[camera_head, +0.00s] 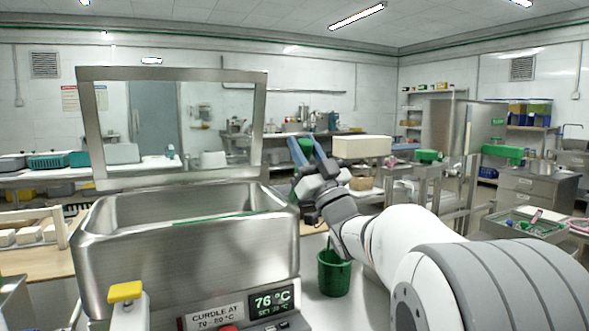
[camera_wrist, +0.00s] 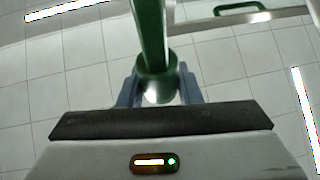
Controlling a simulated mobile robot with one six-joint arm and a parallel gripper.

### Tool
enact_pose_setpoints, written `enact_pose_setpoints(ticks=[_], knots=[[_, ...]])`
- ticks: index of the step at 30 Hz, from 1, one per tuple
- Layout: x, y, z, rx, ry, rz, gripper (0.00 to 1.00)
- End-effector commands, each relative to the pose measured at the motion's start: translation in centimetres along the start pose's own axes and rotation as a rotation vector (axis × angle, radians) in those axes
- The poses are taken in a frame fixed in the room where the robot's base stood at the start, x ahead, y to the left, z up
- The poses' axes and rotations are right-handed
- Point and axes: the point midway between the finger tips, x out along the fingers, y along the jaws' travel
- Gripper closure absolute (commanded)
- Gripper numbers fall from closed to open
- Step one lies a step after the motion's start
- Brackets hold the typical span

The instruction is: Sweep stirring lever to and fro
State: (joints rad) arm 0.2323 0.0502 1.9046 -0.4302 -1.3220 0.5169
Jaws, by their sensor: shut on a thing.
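The stirring lever (camera_wrist: 149,35) shows in the wrist view as a green rod with a wider collar at its lower end. My gripper (camera_wrist: 158,82) has its two blue-grey fingers on either side of that collar and is shut on it. In the head view, my gripper (camera_head: 305,149) is just past the right rim of the steel vat (camera_head: 185,262), its blue fingers pointing up. The lever is hard to make out there behind the gripper and wrist. A thin green strip (camera_head: 205,219) shows inside the vat opening; I cannot tell whether it belongs to the lever.
A raised steel-framed clear panel (camera_head: 172,184) stands behind the vat opening. A display reading 76 °C (camera_head: 270,303) and a yellow-topped piece (camera_head: 125,292) are at the vat's front. A green bucket (camera_head: 333,273) stands right of the vat, below my arm.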

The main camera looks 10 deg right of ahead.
Motion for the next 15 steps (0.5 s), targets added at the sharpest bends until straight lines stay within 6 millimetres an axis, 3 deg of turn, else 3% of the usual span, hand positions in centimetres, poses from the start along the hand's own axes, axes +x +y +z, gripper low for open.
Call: enact_pose_setpoints(ticks=[15], knots=[[-1.00, -0.29, -0.54, -0.008, 0.069, -0.007, 1.00]])
